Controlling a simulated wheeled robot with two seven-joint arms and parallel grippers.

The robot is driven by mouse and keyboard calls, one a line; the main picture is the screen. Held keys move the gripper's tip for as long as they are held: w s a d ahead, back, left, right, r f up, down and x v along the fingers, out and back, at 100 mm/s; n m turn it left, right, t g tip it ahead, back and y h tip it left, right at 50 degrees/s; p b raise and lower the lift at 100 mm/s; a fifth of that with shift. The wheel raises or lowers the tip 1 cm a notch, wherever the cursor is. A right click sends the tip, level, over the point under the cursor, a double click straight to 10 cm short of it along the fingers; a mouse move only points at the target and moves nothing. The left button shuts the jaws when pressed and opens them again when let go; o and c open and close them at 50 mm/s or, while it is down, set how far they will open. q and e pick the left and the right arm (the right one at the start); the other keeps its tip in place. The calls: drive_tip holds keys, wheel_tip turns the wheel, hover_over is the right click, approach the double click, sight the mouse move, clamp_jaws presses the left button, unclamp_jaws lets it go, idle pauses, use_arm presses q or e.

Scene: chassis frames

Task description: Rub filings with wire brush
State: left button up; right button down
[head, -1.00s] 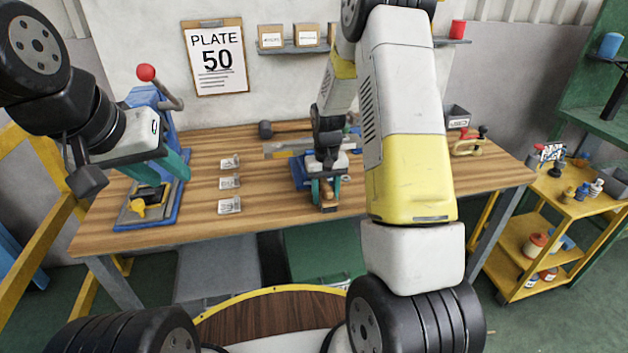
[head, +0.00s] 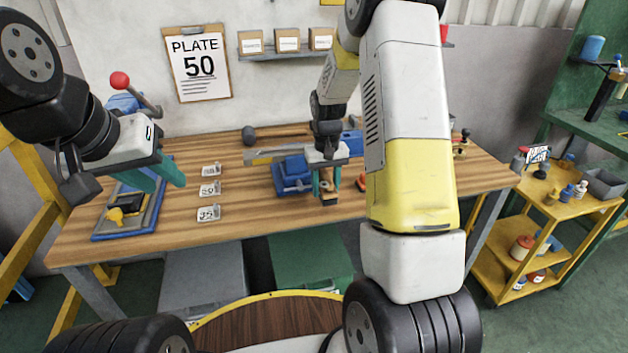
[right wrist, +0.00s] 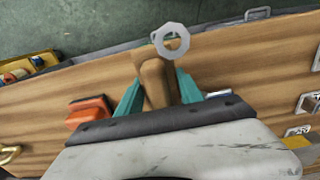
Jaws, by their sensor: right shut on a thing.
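My right gripper (head: 327,186) is shut on a brown wooden handle (right wrist: 156,82), held upright between its teal fingers above the bench. A grey ring-shaped piece (right wrist: 171,40) shows at the handle's end in the right wrist view. No bristles can be made out, so I cannot tell whether this is the wire brush. A blue vise (head: 291,178) stands just left of the gripper, with a long metal bar (head: 265,157) across its top. No filings can be made out. My left gripper (head: 164,180) is open and empty above the bench's left end.
Several small plates, one a label plate (head: 209,190), lie left of the vise. A blue-edged fixture (head: 130,225) is at the bench's left end. An orange-red block (right wrist: 88,112) lies beside my right gripper. A yellow cart (head: 545,215) stands right of the bench. The front middle bench wood is clear.

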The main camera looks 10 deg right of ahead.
sight(326, 176)
drive_tip(key=shift+a+r, duration=0.1)
drive_tip(key=shift+r, duration=2.05)
